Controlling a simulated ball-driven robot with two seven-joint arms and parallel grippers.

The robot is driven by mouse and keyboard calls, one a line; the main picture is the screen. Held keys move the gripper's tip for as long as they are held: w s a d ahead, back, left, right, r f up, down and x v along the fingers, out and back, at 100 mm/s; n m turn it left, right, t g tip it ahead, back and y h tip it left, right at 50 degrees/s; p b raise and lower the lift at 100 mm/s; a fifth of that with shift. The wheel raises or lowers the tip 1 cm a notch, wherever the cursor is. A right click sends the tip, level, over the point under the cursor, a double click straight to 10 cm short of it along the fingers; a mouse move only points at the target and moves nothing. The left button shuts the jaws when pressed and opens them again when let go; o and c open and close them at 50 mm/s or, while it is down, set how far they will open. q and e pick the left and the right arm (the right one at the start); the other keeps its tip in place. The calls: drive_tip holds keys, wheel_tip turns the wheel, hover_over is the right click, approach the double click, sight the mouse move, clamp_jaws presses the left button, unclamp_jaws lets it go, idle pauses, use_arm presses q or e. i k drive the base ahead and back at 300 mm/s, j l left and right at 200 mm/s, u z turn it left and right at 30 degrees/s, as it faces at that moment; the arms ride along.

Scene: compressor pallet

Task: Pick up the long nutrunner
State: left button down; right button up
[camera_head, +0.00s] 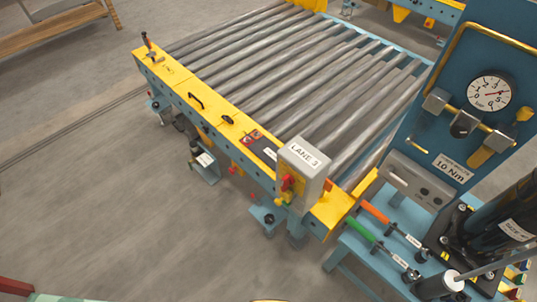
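Two slim hand tools lie side by side on a light blue stand (345,252) at the lower right. One tool has a green handle (361,230) and a metal shaft with a white label. The other tool has an orange handle (374,212) and a similar labelled shaft. The green-handled one looks a little longer, but it is also nearer, so I cannot tell for sure which is the long nutrunner. Both point down to the right, with their heads near dark fixtures. Neither of my grippers is in view.
A roller conveyor (290,75) with a yellow front rail and a grey "LANE 3" box (304,168) fills the middle. A blue panel with a gauge (489,93) and "10 Nm" label rises behind the tools. A dark cylinder (500,222) stands right.

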sight(452, 280)
drive_tip(key=z, duration=2.25)
